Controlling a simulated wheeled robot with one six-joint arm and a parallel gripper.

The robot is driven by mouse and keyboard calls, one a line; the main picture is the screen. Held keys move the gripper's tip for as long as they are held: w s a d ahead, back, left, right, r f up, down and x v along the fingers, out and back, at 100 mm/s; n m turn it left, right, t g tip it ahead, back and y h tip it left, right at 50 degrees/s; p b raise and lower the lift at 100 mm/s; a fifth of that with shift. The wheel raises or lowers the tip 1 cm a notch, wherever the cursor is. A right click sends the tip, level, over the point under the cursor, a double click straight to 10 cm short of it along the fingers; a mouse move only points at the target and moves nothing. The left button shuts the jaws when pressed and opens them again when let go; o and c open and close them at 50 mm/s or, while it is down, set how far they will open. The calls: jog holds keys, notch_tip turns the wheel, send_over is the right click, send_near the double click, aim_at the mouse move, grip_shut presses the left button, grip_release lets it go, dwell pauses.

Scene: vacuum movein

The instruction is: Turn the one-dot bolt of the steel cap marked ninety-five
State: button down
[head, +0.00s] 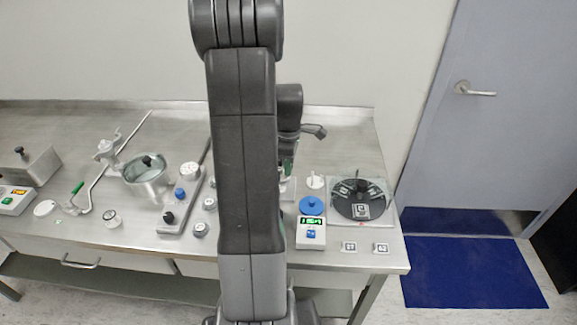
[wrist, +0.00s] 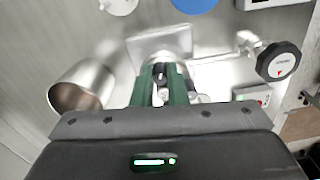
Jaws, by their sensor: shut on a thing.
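My gripper (wrist: 163,72) has two green fingers shut on a small pale metal part (wrist: 163,94), seen only in a narrow gap between them. A square steel base (wrist: 160,42) lies just beyond the fingertips. I cannot tell whether the held part is a bolt, and no dots show on it. In the head view my arm hides most of the gripper. Small round steel pieces, such as one on the left (head: 112,218) and one near the middle (head: 200,229), stand on the bench, but their marks are too small to read. I cannot pick out the ninety-five cap.
In the wrist view a steel cup (wrist: 83,86) is left of the fingers and a black-rimmed knob (wrist: 279,61) is to the right. In the head view a black disc (head: 359,201), blue lid (head: 311,205) and green-display box (head: 312,230) stand right of my arm.

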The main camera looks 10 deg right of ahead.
jog(key=m+b, duration=0.1)
jog(key=m, duration=0.5)
jog(key=shift+m, duration=0.4)
dwell(0.4)
jog(key=c, duration=1.4)
grip_release()
jog(key=shift+c, duration=0.2)
jog(key=shift+r, duration=0.1)
notch_tip(320, 180, up, 14)
jog(key=shift+b, duration=0.4)
